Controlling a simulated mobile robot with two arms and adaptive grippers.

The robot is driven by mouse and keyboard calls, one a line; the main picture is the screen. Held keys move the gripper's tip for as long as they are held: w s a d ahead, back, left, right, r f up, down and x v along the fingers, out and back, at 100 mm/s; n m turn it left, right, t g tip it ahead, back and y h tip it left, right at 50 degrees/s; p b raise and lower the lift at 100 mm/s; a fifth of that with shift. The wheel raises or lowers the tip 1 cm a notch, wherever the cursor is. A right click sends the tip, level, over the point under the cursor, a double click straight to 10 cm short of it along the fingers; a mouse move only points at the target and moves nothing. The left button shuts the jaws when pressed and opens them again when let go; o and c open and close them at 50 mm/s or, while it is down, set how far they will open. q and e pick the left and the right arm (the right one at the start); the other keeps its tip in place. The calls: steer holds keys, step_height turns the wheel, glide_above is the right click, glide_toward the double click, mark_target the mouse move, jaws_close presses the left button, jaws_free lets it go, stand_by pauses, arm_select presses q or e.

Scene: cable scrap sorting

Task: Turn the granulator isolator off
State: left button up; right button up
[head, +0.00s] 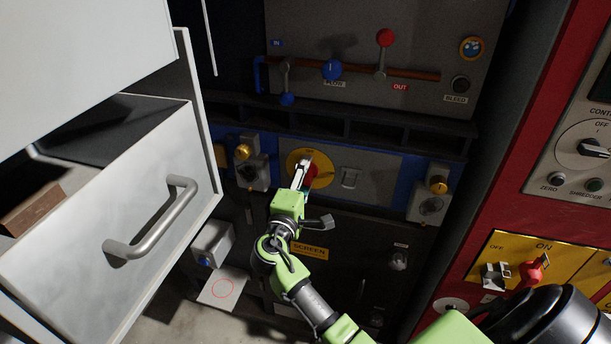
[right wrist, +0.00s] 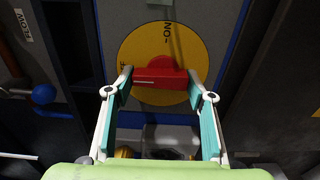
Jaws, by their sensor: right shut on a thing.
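A rotary isolator with a round yellow plate (head: 294,158) and a red handle (head: 311,179) sits on the grey panel in the middle of the head view. In the right wrist view the yellow plate (right wrist: 145,50) reads ON at its top edge, with part of another word at its left. The red handle (right wrist: 160,78) lies crosswise there, its white line towards the left. My right gripper (head: 303,174) is shut on this handle, one finger at each end, as the right wrist view (right wrist: 161,85) shows. My left gripper is out of view.
A white drawer (head: 90,220) stands open at the left. Pipework with a red-knobbed lever (head: 385,38) is above. A red cabinet (head: 480,190) at the right carries a yellow ON/OFF plate (head: 510,248) with another red handle (head: 533,270).

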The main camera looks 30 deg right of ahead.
steer(key=o, duration=1.1)
steer(key=v, duration=1.2)
